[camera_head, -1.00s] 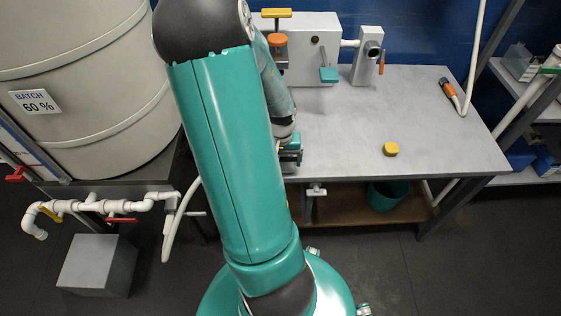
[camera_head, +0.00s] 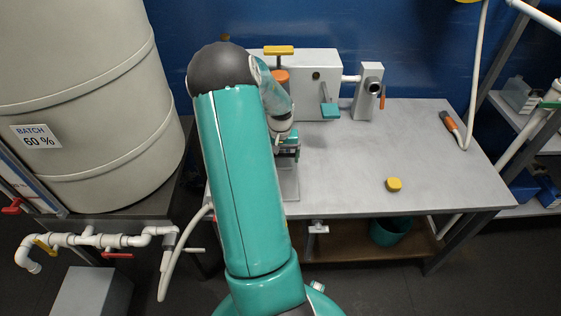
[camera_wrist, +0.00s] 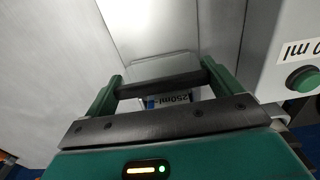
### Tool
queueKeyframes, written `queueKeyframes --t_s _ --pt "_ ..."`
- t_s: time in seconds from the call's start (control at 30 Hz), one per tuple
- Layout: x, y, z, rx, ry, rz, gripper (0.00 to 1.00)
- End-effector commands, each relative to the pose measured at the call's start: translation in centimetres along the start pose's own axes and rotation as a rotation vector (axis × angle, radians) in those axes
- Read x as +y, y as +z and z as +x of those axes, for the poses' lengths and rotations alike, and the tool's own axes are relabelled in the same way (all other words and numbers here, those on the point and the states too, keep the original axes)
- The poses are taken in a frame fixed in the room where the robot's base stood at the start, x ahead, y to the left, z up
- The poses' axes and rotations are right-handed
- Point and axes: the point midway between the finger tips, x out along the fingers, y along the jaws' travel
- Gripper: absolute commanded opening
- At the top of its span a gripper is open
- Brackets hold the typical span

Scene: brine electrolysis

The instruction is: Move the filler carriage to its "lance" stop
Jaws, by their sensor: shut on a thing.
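My gripper (camera_head: 287,146) is low over the left part of the bench, in front of the grey machine (camera_head: 325,70). In the wrist view my gripper (camera_wrist: 160,84) is shut on a dark crossbar, which seems to belong to the filler carriage. In the head view a metal plate (camera_head: 288,182) lies in front of my gripper. My arm hides most of the carriage, and the "lance" stop mark cannot be made out.
A grey box with a green button (camera_wrist: 303,79) stands close on the right in the wrist view. A yellow knob (camera_head: 394,184) and an orange-handled hose (camera_head: 450,121) lie on the bench (camera_head: 430,150). A large tank (camera_head: 80,110) stands left. The bench's middle is clear.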

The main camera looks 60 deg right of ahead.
Motion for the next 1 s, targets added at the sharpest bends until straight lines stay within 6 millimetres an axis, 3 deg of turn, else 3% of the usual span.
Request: queueKeyframes --t_s 0.43,0.47,0.5,0.77,1.0 --pt "0.0 0.0 -0.1 0.003 0.0 0.0 0.5" --pt "0.0 0.1 -0.1 0.003 0.0 0.0 0.93" --pt "0.0 0.1 -0.1 0.004 0.0 0.0 1.0" --pt "0.0 0.0 -0.2 0.002 0.0 0.0 1.0" --pt "-0.1 -0.1 -3.2 0.006 -0.001 -0.001 1.0"
